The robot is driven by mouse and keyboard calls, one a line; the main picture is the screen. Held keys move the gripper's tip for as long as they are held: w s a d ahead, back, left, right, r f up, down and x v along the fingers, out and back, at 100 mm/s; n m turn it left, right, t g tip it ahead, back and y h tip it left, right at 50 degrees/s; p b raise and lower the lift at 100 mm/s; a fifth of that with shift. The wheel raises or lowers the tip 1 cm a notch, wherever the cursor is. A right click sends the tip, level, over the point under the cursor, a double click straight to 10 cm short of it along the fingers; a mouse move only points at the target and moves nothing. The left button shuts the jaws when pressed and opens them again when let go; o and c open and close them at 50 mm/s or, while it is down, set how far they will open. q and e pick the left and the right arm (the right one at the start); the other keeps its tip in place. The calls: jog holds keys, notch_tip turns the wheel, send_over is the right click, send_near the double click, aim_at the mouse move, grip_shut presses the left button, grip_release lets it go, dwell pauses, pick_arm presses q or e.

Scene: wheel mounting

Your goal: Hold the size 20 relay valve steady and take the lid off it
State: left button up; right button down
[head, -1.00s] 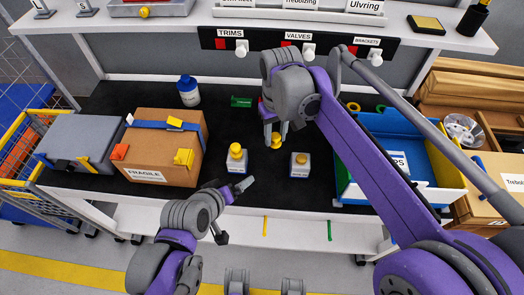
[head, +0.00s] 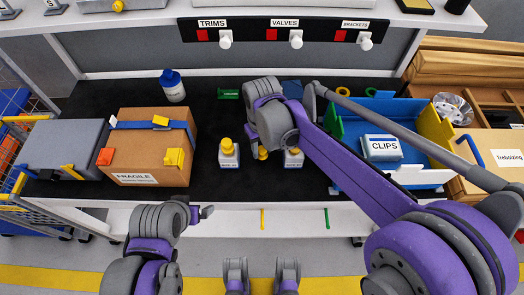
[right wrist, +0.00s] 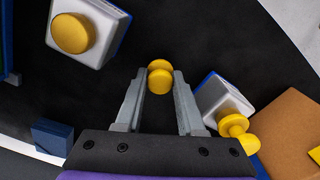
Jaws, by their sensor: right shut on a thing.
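A relay valve (head: 229,160), a pale block body with a yellow cap, stands upright on the dark mat; the right wrist view also shows it (right wrist: 219,97). A second valve (head: 293,160) stands to its right, its top partly hidden by my right arm; it also shows in the right wrist view (right wrist: 100,22). The size labels are unreadable. My right gripper (right wrist: 160,78) is shut on a yellow round piece (right wrist: 160,82) between the valves. No valve body shows under that piece. My left gripper (head: 207,212) is near the bench's front edge, apart from both valves.
A cardboard box (head: 139,152) and a grey case (head: 65,143) stand on the left. A blue-capped bottle (head: 173,92) is behind the box. A blue bin (head: 422,158) with a CLIPS box (head: 381,148) is on the right. The mat before the valves is clear.

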jog(key=shift+f, duration=0.85)
jog(key=shift+f, duration=0.1)
jog(key=c, duration=0.5)
grip_release()
